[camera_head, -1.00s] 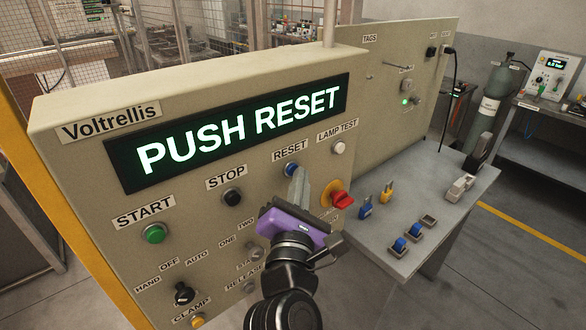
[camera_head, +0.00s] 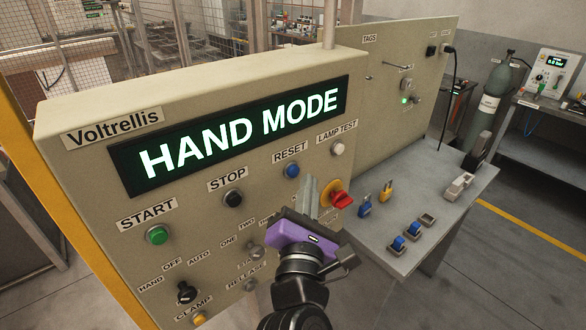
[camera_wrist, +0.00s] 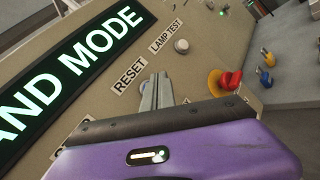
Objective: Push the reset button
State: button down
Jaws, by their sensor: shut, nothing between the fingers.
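The blue reset button (camera_head: 291,170) sits on the beige panel under the RESET label (camera_head: 290,151). In the wrist view the RESET label (camera_wrist: 129,75) shows, and the button is mostly hidden behind the fingers. My purple gripper (camera_head: 310,192) is shut and empty. Its fingertips are a little right of and below the button in the head view, apart from it. In the wrist view the shut fingers (camera_wrist: 156,88) point at the panel just right of the RESET label. The display (camera_head: 240,130) reads HAND MODE in bright letters.
A red rotary switch on a yellow plate (camera_head: 340,197) is close to the right of my fingers. The white lamp test button (camera_head: 337,149) is above right. The black stop button (camera_head: 233,199) and green start button (camera_head: 157,235) are left. A grey shelf (camera_head: 440,190) juts out right.

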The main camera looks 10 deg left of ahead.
jog(key=s+d+p, duration=0.1)
jog(key=d, duration=0.1)
jog(key=s+d+p, duration=0.1)
jog(key=s+d, duration=0.1)
jog(key=shift+s+d+p, duration=0.25)
jog(key=shift+p, duration=0.15)
dwell(0.8)
